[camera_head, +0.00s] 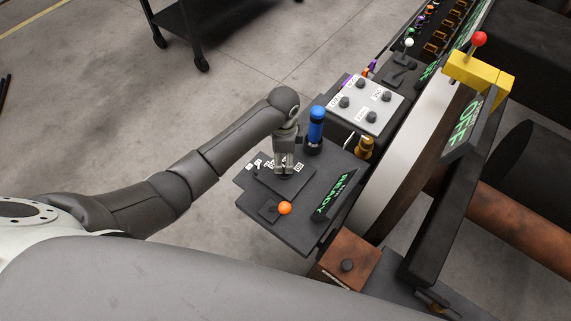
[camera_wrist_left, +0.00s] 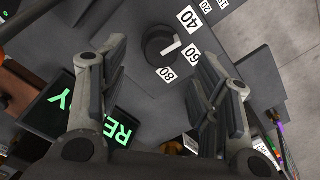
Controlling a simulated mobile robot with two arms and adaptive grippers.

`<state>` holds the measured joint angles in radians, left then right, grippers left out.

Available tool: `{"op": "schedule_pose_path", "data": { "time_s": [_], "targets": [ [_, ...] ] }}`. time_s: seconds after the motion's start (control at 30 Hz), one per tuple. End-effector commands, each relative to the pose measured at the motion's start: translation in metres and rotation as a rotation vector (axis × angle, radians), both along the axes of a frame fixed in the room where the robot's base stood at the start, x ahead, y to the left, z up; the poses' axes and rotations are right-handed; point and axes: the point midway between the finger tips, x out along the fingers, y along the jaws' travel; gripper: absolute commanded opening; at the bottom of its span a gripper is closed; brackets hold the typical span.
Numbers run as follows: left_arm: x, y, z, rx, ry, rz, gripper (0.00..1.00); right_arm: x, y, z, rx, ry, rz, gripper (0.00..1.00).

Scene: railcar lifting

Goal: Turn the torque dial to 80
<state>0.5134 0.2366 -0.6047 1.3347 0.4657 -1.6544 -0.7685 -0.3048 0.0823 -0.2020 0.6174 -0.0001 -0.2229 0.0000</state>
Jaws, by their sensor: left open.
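The torque dial (camera_wrist_left: 162,44) is a round black knob with a white pointer line, in the left wrist view. White number labels stand around it: 40 (camera_wrist_left: 189,18), 60 (camera_wrist_left: 190,53) and 80 (camera_wrist_left: 167,74). In the head view my left gripper (camera_head: 285,168) points down over the dial plate (camera_head: 266,184) and hides the dial. My right gripper is not in view.
A blue-topped cylinder (camera_head: 316,128) stands close behind my left gripper. An orange ball knob (camera_head: 285,208) and a green READY display (camera_head: 335,196) are on the same console. A grey panel with several black knobs (camera_head: 366,104) lies beyond. A yellow lever block (camera_head: 478,72) stands right.

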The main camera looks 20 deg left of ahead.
Motion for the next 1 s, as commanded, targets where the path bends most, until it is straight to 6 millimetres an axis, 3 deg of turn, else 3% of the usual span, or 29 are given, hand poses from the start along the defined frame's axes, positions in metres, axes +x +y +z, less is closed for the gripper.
{"op": "schedule_pose_path", "data": {
  "time_s": [0.13, 0.3, 0.5, 0.73, 1.0],
  "targets": [
    [-0.001, 0.0, -0.03, 0.001, 0.003, 0.0, 0.58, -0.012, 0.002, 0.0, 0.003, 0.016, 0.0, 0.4],
    [-0.001, -0.001, -0.053, 0.001, 0.001, 0.001, 0.58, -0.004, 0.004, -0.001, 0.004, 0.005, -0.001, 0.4],
    [0.0, 0.0, -0.064, 0.0, -0.001, -0.001, 0.58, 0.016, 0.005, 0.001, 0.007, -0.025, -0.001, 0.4],
    [0.0, 0.0, -0.064, -0.001, -0.001, -0.001, 0.58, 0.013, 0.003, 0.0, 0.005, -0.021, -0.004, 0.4],
    [0.0, 0.0, -0.064, -0.001, -0.001, 0.0, 0.26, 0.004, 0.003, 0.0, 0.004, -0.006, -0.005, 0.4]
  ]
}}
